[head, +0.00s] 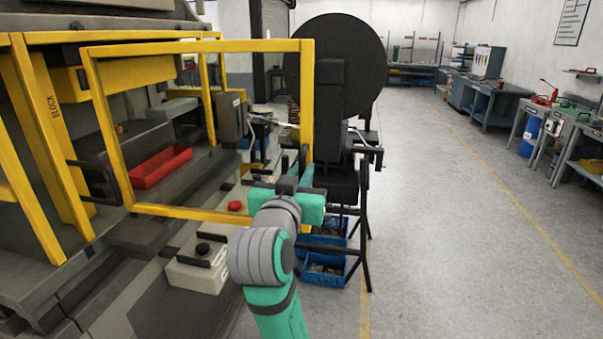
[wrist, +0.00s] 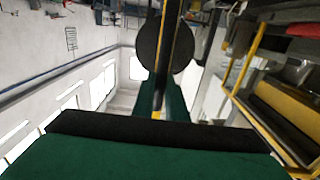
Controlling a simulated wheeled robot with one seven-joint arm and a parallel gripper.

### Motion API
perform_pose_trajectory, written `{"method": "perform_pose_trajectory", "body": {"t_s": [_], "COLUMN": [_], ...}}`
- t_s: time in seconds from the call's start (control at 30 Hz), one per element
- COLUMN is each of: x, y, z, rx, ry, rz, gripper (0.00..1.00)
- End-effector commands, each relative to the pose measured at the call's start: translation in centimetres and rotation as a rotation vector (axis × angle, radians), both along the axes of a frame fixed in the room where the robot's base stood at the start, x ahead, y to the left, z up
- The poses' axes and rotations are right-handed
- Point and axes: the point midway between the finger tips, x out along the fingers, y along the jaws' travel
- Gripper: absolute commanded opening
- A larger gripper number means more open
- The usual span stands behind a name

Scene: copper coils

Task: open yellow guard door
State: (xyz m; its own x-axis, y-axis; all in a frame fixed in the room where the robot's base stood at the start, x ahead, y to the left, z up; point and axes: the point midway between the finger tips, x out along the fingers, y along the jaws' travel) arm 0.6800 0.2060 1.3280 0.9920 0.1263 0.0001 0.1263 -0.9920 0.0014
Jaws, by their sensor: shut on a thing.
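The yellow guard door (head: 307,95) is an open rectangular frame in the head view. It stands out at an angle from the machine front, and the machine's inside shows through it. My gripper (head: 296,168) is at the lower part of the door's right upright and is shut on it. In the wrist view, a narrow yellow and dark bar runs up between my gripper's green fingers (wrist: 163,105). The exact contact is partly hidden by the gripper's own body.
The machine (head: 150,140) with a red tray (head: 160,167) is at left. A large black reel (head: 335,68) stands just behind the door's right upright. Blue bins (head: 322,268) are low beside my arm. The grey floor (head: 450,250) to the right is clear.

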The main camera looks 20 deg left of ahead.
Motion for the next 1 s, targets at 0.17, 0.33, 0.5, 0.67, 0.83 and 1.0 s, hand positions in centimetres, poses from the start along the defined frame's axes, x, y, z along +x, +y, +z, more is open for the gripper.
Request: {"method": "perform_pose_trajectory", "body": {"t_s": [0.17, 0.33, 0.5, 0.67, 0.83, 1.0], "x": [-0.1, 0.0, -0.2, -1.9, -5.1, -8.2], "y": [0.3, 0.1, 0.1, -0.1, -0.5, -0.8], "z": [0.0, 0.0, 0.0, 0.0, 0.1, 0.0], "rx": [-0.002, -0.001, 0.0, 0.001, 0.0, 0.0], "ry": [0.001, 0.0, -0.001, -0.002, -0.003, -0.003], "rz": [0.005, 0.003, 0.002, 0.002, 0.005, 0.006], "gripper": [0.31, 0.31, 0.31, 0.31, 0.31, 0.31]}}
